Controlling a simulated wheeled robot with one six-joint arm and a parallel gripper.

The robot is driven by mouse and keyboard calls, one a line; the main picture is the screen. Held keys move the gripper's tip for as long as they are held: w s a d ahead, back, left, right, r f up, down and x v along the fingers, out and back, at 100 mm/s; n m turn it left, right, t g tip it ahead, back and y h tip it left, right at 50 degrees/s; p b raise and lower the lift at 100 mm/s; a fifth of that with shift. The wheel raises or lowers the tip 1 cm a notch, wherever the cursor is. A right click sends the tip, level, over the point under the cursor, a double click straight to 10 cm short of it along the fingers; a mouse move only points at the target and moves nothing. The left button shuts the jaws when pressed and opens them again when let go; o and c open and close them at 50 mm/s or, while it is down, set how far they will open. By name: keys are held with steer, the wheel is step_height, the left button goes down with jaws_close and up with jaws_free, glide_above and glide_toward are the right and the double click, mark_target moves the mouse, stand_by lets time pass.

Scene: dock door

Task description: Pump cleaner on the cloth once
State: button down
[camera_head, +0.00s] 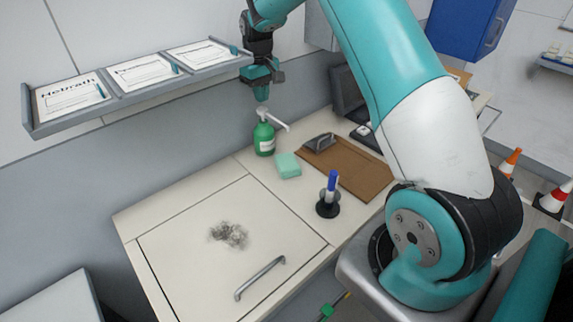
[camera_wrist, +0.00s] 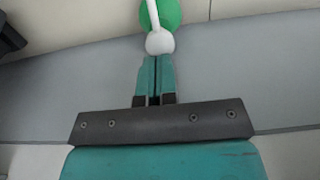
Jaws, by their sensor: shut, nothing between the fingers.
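A green pump bottle (camera_head: 264,139) with a white pump head (camera_head: 263,113) and a long white spout stands upright at the back of the counter. A folded light green cloth (camera_head: 288,165) lies on the counter just in front of it, below the spout. My gripper (camera_head: 262,95) is shut and empty, pointing down just above the pump head. In the wrist view the closed fingertips (camera_wrist: 155,62) lie close to the white pump head (camera_wrist: 159,43), with the green bottle (camera_wrist: 168,14) beyond. I cannot tell whether they touch.
A brown clipboard (camera_head: 350,168) lies right of the cloth, and a blue marker in a black holder (camera_head: 329,193) stands in front. A hatch with a handle (camera_head: 260,279) and a dark smudge (camera_head: 229,235) is at the left. A wall shelf (camera_head: 140,92) holds papers.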

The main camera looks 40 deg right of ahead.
step_height(320, 180, up, 6)
steer(key=p, duration=0.4)
stand_by(0.6)
